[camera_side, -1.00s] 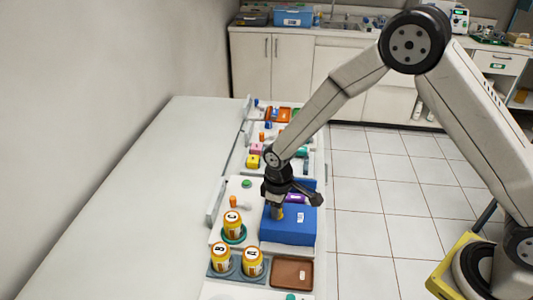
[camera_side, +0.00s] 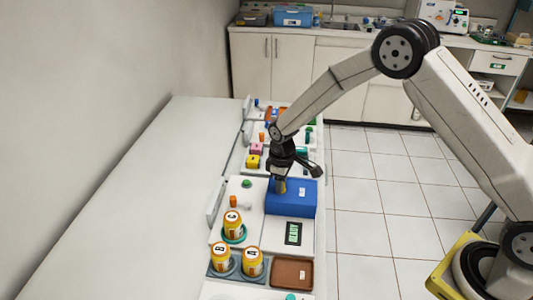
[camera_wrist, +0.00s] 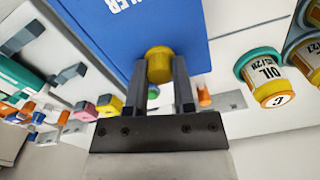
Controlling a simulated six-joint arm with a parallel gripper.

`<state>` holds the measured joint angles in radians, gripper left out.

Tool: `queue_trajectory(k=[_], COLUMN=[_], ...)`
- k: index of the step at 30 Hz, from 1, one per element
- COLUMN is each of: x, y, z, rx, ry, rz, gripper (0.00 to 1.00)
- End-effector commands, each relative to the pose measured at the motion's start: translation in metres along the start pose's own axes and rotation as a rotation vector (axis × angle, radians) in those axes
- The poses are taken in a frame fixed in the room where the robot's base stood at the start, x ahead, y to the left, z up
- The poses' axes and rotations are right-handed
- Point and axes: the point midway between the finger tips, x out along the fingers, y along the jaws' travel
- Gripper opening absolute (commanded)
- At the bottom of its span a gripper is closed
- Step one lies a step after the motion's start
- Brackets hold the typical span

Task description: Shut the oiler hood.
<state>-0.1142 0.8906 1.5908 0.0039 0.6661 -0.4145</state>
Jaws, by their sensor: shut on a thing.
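The blue hood (camera_side: 291,199) is a box-shaped cover on the white panel. It lies over the back part of its unit, and a dark display with green characters (camera_side: 293,233) shows uncovered in front of it. In the wrist view the hood (camera_wrist: 110,32) shows its blue face with white lettering, partly cut off. My gripper (camera_side: 281,181) is over the hood's left side, pointing down. In the wrist view its two fingers are closed around the yellow knob (camera_wrist: 159,63) on the hood. What lies under the hood is hidden.
Several yellow bottles with numbered or lettered caps, such as this front one (camera_side: 253,263), stand at the panel's front left. A brown tray (camera_side: 291,272) is beside them. An orange peg (camera_side: 233,201) and a green button (camera_side: 247,183) are left of the hood. More stations with small blocks lie behind.

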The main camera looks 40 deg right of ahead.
Motion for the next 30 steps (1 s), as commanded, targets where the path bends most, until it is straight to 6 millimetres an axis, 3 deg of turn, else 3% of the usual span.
queue_trajectory(k=[7, 8, 11, 23, 30], x=[-0.002, -0.002, -0.002, -0.003, -0.02], y=[0.006, 0.006, 0.006, 0.004, 0.004], z=[-0.002, -0.002, -0.002, -0.001, -0.001], rx=[0.002, 0.002, 0.002, 0.002, 0.002], ry=[0.011, 0.011, 0.011, 0.006, 0.008], rz=[0.009, 0.01, 0.01, 0.006, 0.007], gripper=[0.0, 0.37, 0.67, 0.67, 0.67])
